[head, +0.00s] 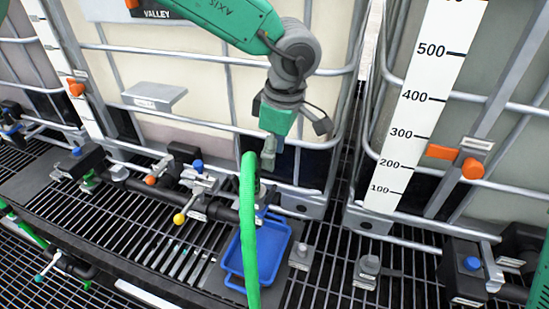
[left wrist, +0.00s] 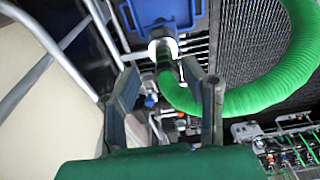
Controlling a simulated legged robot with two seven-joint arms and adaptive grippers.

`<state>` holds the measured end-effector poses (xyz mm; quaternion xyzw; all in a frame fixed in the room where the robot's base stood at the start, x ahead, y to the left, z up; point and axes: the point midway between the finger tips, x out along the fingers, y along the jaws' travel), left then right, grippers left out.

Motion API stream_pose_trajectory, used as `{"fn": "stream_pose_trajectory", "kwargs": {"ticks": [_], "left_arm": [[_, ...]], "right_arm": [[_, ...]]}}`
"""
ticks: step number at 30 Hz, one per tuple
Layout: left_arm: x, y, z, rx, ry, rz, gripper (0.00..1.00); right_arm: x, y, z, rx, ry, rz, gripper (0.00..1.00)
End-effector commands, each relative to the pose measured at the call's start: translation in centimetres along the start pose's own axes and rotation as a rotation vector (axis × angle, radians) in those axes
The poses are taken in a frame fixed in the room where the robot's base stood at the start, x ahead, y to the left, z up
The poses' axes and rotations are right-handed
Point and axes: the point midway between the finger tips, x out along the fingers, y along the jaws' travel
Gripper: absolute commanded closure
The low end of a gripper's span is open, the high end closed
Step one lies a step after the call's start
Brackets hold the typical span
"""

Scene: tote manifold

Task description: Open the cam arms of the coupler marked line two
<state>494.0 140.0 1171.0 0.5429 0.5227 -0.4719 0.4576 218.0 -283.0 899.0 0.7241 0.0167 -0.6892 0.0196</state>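My left gripper (head: 268,157) reaches down from the top in the head view, just above and beside the bend of a green hose (head: 249,225). In the left wrist view its two fingers (left wrist: 165,88) stand apart with nothing clamped between them. The hose (left wrist: 285,75) there curves in from the right to a dark fitting (left wrist: 168,68) beyond the fingertips. In the head view the hose and gripper largely hide this fitting, so its cam arms cannot be made out. No line two marking is readable. My right gripper does not show.
A blue tray (head: 274,248) lies on the grating below the hose. A manifold pipe with a yellow-knobbed valve handle (head: 179,218) runs to the left. Another blue-capped valve (head: 472,264) is at right.

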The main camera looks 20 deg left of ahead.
Motion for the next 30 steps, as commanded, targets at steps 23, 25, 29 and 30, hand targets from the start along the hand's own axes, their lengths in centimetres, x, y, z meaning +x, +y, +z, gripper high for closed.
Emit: {"fn": "stream_pose_trajectory", "kwargs": {"ticks": [23,25,29,30], "left_arm": [[-2.5,0.0,-0.4,0.0,-0.001,-0.002,0.62],[-2.6,0.0,-0.3,0.0,0.0,0.0,0.62],[-2.6,0.0,-0.4,0.0,0.001,0.0,0.62],[-2.8,0.0,-0.3,0.0,0.0,0.0,0.62]], "right_arm": [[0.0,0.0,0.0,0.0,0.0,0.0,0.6],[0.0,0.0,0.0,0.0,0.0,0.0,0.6],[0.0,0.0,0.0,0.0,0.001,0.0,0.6],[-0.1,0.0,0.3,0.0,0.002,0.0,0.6]]}}
